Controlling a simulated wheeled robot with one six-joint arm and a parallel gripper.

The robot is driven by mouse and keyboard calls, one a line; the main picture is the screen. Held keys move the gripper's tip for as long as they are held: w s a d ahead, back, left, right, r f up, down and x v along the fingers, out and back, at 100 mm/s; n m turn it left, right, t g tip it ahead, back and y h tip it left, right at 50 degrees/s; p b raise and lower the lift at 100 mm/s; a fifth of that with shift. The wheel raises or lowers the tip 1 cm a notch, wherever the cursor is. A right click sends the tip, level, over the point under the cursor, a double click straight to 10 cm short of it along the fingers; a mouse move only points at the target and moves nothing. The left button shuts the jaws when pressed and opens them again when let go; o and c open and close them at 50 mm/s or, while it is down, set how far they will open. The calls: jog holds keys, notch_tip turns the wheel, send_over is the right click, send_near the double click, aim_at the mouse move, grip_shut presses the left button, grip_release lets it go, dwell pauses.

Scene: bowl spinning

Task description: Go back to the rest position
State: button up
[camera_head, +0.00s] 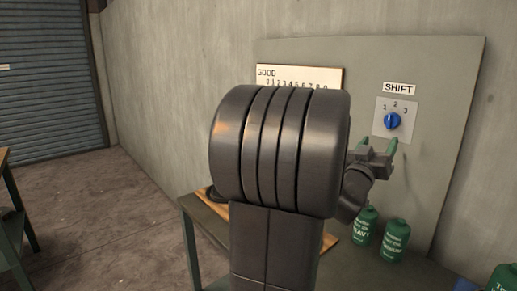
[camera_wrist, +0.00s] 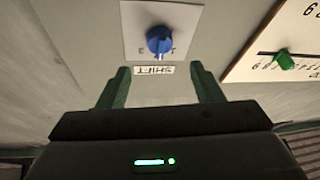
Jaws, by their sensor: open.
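My gripper (camera_head: 378,146) is raised in front of the grey wall panel, close to a blue rotary knob (camera_head: 392,121) on a white plate under a SHIFT label. In the wrist view the two green fingers of my gripper (camera_wrist: 162,86) are spread apart with nothing between them. The blue knob (camera_wrist: 159,40) shows beyond the fingertips in that view, apart from them. In the head view the knob's pointer is near the 2. My dark arm fills the middle of the head view and hides part of the table and panel.
A white GOOD scale board (camera_head: 300,76) is on the panel, with a green slider (camera_wrist: 284,61) in the wrist view. Green bottles (camera_head: 394,240) stand on the table (camera_head: 205,222) below. Another table (camera_head: 14,200) is at far left. Open floor (camera_head: 100,215) lies between.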

jog(key=v, duration=0.4)
jog(key=shift+s+a+f+b, duration=0.1)
jog(key=shift+s+a+b, duration=0.1)
jog(key=shift+b, duration=0.15)
